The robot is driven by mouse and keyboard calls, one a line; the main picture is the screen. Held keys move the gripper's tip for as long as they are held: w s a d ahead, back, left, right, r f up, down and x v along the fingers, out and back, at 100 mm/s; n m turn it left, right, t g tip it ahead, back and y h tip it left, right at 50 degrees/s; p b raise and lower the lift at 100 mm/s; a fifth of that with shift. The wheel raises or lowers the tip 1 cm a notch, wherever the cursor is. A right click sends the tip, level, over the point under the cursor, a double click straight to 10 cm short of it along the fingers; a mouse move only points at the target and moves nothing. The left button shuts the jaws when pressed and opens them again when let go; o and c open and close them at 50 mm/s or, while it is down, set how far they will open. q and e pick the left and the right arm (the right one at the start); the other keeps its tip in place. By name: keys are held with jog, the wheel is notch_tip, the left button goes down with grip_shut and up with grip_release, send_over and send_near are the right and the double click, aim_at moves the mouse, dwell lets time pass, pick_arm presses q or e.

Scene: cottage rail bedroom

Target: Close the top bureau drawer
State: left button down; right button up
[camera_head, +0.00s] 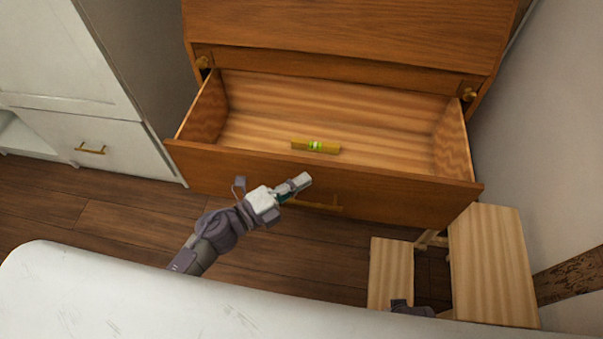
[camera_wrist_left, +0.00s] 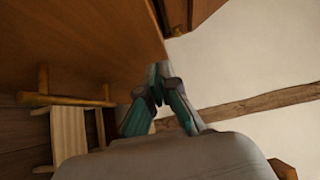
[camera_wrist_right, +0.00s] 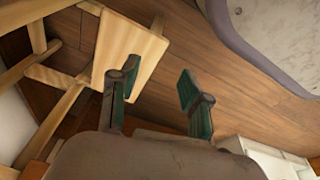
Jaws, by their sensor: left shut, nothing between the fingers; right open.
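The top bureau drawer (camera_head: 350,186) is pulled well out from the wooden bureau (camera_head: 350,30) in the head view. A small yellow spirit level with a green vial (camera_head: 316,146) lies on its floor. The drawer front carries a brass bar handle (camera_head: 318,205), which also shows in the left wrist view (camera_wrist_left: 70,100). My left gripper (camera_head: 303,182) is shut and empty, in front of the drawer front near the handle; I cannot tell if it touches. My right gripper (camera_wrist_right: 157,85) is open and empty, above the floor; only a bit of its arm shows at the head view's bottom edge.
A light wooden step stool (camera_head: 490,262) stands at the bureau's front right, by the wall. A white cabinet (camera_head: 85,140) is at the left. A white surface (camera_head: 150,300) fills the lower left foreground. Dark plank floor (camera_head: 110,215) is clear between.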

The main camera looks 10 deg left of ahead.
pick_arm(q)
jog(key=shift+w, duration=1)
pick_arm(e)
jog(key=shift+w+r, duration=0.25)
jog(key=shift+r, duration=0.05)
jog(key=shift+s, duration=0.15)
